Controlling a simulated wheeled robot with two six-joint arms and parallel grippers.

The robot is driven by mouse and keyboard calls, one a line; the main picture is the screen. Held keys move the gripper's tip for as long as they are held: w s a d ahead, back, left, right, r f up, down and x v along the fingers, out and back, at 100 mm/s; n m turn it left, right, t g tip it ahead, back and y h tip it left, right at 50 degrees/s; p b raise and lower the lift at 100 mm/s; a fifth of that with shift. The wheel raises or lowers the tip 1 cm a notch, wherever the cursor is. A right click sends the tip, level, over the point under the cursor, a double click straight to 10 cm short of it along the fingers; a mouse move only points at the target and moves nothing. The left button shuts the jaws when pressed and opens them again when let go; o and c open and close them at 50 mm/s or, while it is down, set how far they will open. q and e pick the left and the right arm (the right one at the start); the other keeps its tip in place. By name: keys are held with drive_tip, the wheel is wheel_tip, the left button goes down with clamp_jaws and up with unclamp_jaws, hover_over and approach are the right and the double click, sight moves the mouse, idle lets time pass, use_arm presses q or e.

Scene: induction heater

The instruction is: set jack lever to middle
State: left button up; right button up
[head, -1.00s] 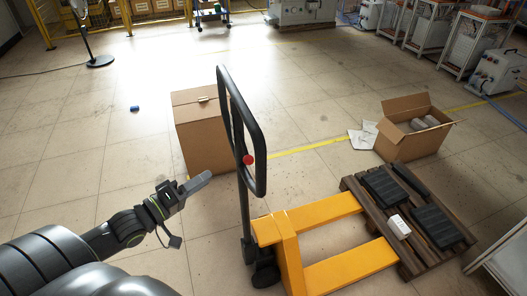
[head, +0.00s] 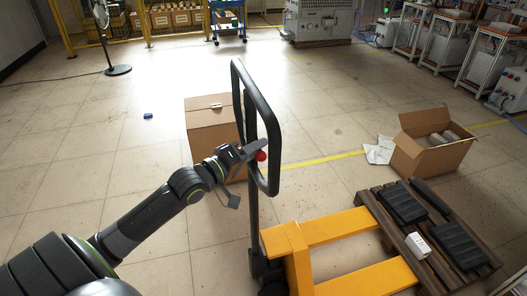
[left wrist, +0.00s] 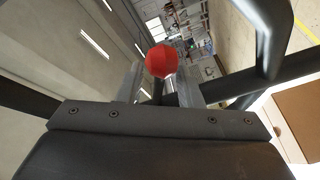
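The jack lever is a short dark stem with a red knob (head: 261,156), set inside the black loop handle (head: 270,118) of the yellow pallet jack (head: 292,246). My left gripper (head: 254,149) reaches from the left to the knob, its fingertips beside it at the loop. In the left wrist view the red knob (left wrist: 161,60) and its stem lie between the two grey fingers (left wrist: 160,88), which stand apart with gaps to the stem. Whether either finger touches the knob cannot be told. My right gripper is out of view.
A closed cardboard box (head: 213,130) stands behind the handle. A wooden pallet (head: 452,265) with dark blocks sits over the forks. An open carton (head: 432,146) is farther right. The floor at left is mostly clear, with a small blue object (head: 148,116).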

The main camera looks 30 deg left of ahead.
use_arm(q)
drive_tip(key=x, duration=0.3)
drive_tip(key=c, duration=0.6)
drive_tip(key=shift+a, duration=0.15)
clamp_jaws()
